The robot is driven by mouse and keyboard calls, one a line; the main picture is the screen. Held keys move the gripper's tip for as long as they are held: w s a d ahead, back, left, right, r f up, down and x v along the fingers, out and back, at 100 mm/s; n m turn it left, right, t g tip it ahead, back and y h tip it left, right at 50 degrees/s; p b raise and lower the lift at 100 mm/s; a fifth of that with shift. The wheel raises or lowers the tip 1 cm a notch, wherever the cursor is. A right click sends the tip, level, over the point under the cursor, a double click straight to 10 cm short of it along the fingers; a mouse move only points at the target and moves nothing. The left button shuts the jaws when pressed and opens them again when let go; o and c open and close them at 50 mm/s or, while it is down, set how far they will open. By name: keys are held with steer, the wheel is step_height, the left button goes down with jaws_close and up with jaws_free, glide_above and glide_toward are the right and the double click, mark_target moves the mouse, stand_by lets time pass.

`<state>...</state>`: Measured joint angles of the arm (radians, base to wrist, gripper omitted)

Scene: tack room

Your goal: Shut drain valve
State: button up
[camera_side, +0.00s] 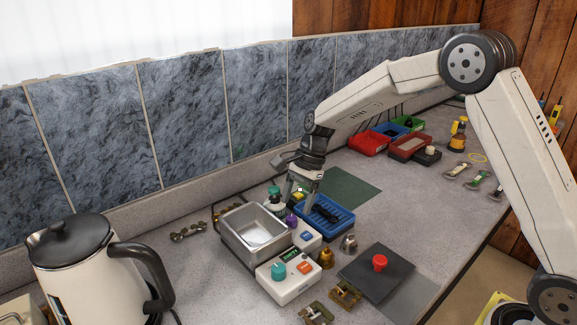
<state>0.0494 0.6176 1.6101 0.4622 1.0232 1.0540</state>
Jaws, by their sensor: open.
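A white bench unit with a steel basin (228,226) stands at the middle of the counter. Its front box (288,288) carries a teal knob (278,271), a small lit display and an orange button (305,267). A purple knob (291,221) sits behind the basin's right side. I cannot tell which of these parts is the drain valve, or whether it is open or shut. My gripper (299,201) points down, open, above the far right side of the unit, close to the purple knob and the blue tray. Its fingers partly hide what lies behind them, and contact cannot be told.
A blue tray (345,214) with dark items lies right of my gripper. A kettle (75,265) stands at the front left. A dark plate (352,278) bears a red knob (380,262). Red bins (368,143) stand farther back. Brass parts (345,294) lie in front.

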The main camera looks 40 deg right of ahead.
mark_target(379, 258)
steer(key=s+d+n+t+h, duration=0.1)
steer(key=s+n, duration=0.3)
steer(key=s, duration=0.2)
steer(key=s+d+n+h, duration=0.1)
steer(key=s+n+h, duration=0.1)
steer(key=s+n, duration=0.3)
steer(key=s+d+f+n+t+h, duration=0.1)
steer(key=s+d+n, duration=0.1)
steer(key=s+n, duration=0.2)
steer(key=shift+s+d+f+n+t, duration=0.1)
steer(key=shift+s+n+t, duration=0.25)
steer(key=shift+s, duration=1.4)
steer(key=shift+s+f+n+h, duration=0.15)
steer(key=shift+s+n, duration=0.35)
steer(key=shift+s, duration=0.05)
steer(key=shift+s+f+n+h, duration=0.15)
steer(key=shift+s+n, duration=0.3)
steer(key=shift+s, duration=0.1)
steer(key=shift+c, duration=1.4)
steer(key=shift+w+a+r+m+g, duration=0.4)
steer(key=shift+w+a+r, duration=0.6)
steer(key=shift+w, duration=2.45)
steer(key=shift+w+a+r+m+g, duration=0.35)
steer(key=shift+w+a+r, duration=0.65)
steer(key=shift+w, duration=2.5)
steer(key=shift+w+a+r+m+g, duration=0.4)
steer(key=shift+w+a+r, duration=0.55)
steer(key=shift+w, duration=2.5)
steer(key=shift+d, duration=0.1)
